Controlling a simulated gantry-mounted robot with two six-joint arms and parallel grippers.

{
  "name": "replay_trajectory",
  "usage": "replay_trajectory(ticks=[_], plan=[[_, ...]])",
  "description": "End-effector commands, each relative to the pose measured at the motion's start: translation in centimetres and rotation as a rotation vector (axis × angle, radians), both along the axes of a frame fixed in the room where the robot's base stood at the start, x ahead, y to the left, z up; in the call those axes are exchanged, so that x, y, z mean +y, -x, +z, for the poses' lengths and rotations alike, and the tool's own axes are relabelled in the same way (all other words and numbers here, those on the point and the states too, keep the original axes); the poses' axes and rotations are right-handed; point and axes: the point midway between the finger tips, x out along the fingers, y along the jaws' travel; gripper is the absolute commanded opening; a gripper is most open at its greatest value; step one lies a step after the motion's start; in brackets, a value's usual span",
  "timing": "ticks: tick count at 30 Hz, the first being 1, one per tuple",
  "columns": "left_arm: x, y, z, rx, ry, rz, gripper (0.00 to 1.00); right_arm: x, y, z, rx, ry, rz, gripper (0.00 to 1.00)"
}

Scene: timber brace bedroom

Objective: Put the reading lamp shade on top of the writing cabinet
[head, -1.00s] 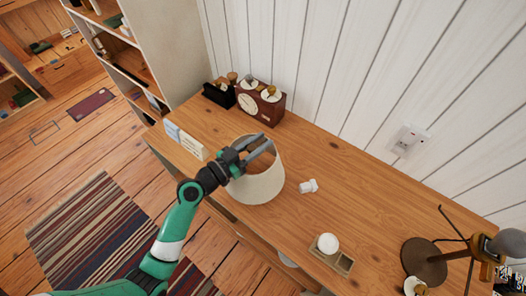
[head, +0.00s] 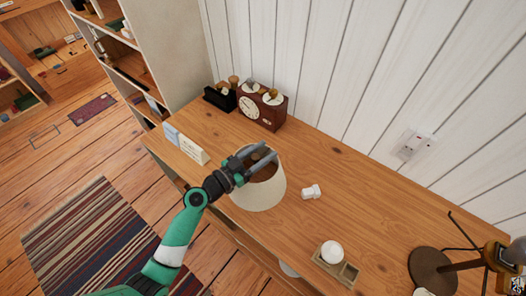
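The cream lamp shade (head: 259,192), a short open cylinder with a brownish inside, appears on the wooden top of the writing cabinet (head: 385,222), near its front edge. Whether its underside touches the wood is hard to tell. My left gripper (head: 266,153) reaches in from the lower left over the shade's upper rim. Its two grey fingers are spread, with a gap between them, and lie across the shade's opening. Whether a finger touches the rim cannot be seen. My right gripper is out of view.
A brown clock box (head: 262,108) and a black holder (head: 220,98) stand by the wall. Cards (head: 185,144) stand at the left edge. A small white piece (head: 311,192), a tray with a white ball (head: 336,262) and a dark lamp base (head: 432,272) lie to the right.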

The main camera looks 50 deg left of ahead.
Motion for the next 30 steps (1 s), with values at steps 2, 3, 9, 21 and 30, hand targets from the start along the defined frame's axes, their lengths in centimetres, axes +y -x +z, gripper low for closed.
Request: replay_trajectory(ticks=[2,3,9,21,30], plan=[[0.0,0.0,0.0,0.000,0.000,0.000,0.63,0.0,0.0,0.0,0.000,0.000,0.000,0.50],[0.0,0.0,0.0,0.000,0.000,0.000,0.63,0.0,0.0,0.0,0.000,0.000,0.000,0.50],[0.0,0.0,0.1,0.000,0.000,0.000,0.63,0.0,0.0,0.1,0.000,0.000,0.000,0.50],[0.6,6.3,0.0,0.001,0.001,0.005,0.63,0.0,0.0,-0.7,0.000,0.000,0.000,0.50],[0.9,11.6,0.2,0.001,0.001,0.003,0.63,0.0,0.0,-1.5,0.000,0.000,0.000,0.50]])
